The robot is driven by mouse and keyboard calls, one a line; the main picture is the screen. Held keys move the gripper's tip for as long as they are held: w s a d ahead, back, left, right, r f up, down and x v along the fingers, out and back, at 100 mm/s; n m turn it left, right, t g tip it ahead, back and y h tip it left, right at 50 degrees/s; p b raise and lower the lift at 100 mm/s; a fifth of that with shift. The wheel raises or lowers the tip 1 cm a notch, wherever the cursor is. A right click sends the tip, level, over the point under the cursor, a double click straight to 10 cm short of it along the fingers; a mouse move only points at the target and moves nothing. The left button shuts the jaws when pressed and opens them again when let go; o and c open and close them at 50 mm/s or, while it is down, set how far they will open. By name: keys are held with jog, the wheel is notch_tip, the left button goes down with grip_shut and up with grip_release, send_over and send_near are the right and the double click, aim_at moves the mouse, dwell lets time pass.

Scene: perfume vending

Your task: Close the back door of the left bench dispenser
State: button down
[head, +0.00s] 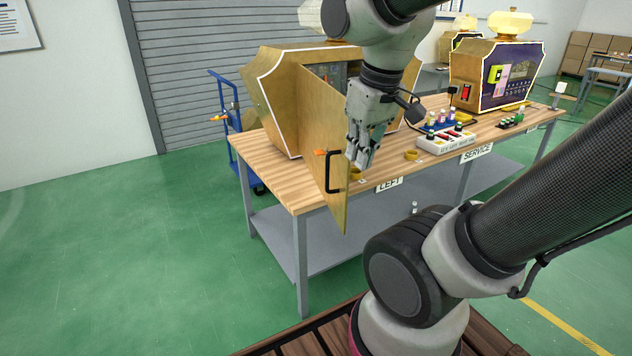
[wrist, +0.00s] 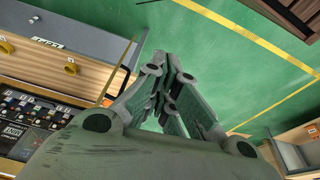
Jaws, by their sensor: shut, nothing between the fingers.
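The left bench dispenser (head: 277,84) is a wooden, white-trimmed cabinet at the left end of the bench. Its back door (head: 313,135) is a wooden panel standing open, swung out past the bench's front edge. A black handle (head: 333,172) is on the door's visible face, near its free edge. My gripper (head: 361,162) is shut and empty, just right of the door's free edge, pointing down. I cannot tell whether it touches the door. In the wrist view, the shut fingers (wrist: 168,62) point over the green floor, and the door shows nearly edge-on (wrist: 118,71) beside them.
The wooden bench top (head: 262,158) carries a LEFT label (head: 390,184) and yellow rings (head: 411,155). A bottle tray (head: 446,139) and a second dispenser (head: 496,75) stand to the right. A blue trolley (head: 231,125) is behind the bench. The floor at left is clear.

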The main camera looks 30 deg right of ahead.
jog(key=w+a+f+n+g+h, duration=0.55)
jog(key=w+a+n, duration=0.2)
jog(key=w, duration=0.35)
jog(key=n+h, duration=0.3)
jog(key=n, duration=0.4)
send_near(345, 179)
notch_tip(345, 179, down, 4)
jog(key=s+d, duration=0.1)
jog(key=shift+s+d+r+m+t, duration=0.1)
jog(key=shift+s+d+m+t, duration=0.1)
jog(key=shift+d, duration=0.25)
jog(key=shift+s+d+r+m+t, duration=0.1)
jog(key=shift+d+r+t, duration=0.05)
jog(key=shift+d, duration=0.35)
jog(key=shift+d, duration=0.1)
